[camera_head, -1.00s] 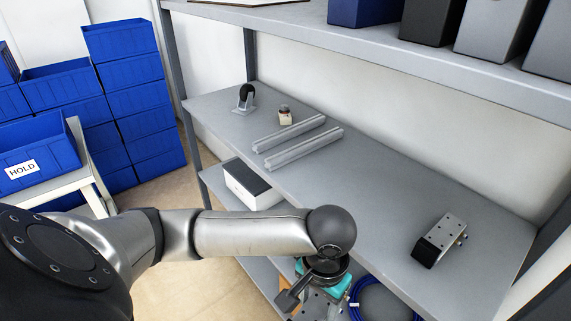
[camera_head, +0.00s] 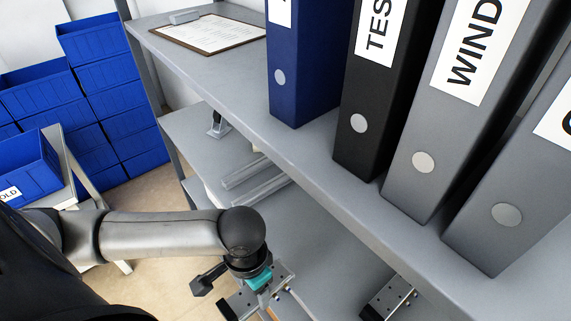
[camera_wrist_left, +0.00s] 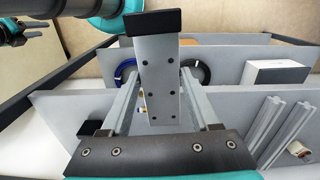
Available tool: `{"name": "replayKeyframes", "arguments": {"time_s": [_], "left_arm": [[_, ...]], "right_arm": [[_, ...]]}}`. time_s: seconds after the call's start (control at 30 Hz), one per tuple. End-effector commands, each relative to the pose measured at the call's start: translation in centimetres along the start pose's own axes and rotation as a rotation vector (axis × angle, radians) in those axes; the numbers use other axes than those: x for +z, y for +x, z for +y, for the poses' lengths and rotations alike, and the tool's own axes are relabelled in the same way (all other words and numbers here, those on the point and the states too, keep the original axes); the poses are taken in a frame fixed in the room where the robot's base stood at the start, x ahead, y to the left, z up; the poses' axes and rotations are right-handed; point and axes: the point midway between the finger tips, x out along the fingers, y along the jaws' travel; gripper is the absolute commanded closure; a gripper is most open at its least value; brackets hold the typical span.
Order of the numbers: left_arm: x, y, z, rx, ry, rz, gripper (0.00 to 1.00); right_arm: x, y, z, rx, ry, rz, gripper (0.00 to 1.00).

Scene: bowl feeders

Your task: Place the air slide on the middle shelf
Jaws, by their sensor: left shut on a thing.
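The air slide (camera_head: 276,277), a grey metal plate with holes and brass fittings, is held by my left gripper (camera_head: 262,284). In the left wrist view the slide (camera_wrist_left: 157,85) shows between the two grey fingers (camera_wrist_left: 157,108), with its black end block away from the palm. My left gripper is shut on it at the front edge of the middle shelf (camera_head: 312,228). I cannot tell how high it is above the shelf.
The upper shelf (camera_head: 235,92) carries a clipboard (camera_head: 208,33) and several binders (camera_head: 385,85), overhanging the middle shelf. A white box (camera_wrist_left: 275,72) and blue coil (camera_wrist_left: 126,76) sit lower.

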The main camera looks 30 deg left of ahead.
Motion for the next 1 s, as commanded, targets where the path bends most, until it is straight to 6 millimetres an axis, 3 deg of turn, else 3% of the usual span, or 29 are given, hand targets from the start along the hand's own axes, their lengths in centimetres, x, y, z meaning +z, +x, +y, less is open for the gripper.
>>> {"name": "replayKeyframes", "arguments": {"time_s": [0.13,0.27,0.6,1.0], "left_arm": [[-0.4,-0.5,-0.1,-0.001,0.009,0.004,1.0],[-2.4,-0.5,0.1,0.001,0.009,0.008,1.0],[-9.8,-0.5,0.6,0.001,0.008,0.007,1.0],[-17.4,-0.5,1.1,0.0,0.01,0.004,1.0]], "right_arm": [[0.0,-0.6,0.0,0.0,0.0,-0.002,0.5],[0.1,-0.6,0.0,0.0,0.0,-0.003,0.5],[0.2,-0.7,0.0,-0.001,0.0,-0.005,0.5],[0.2,-0.5,-0.1,-0.001,0.0,-0.005,0.5]]}}
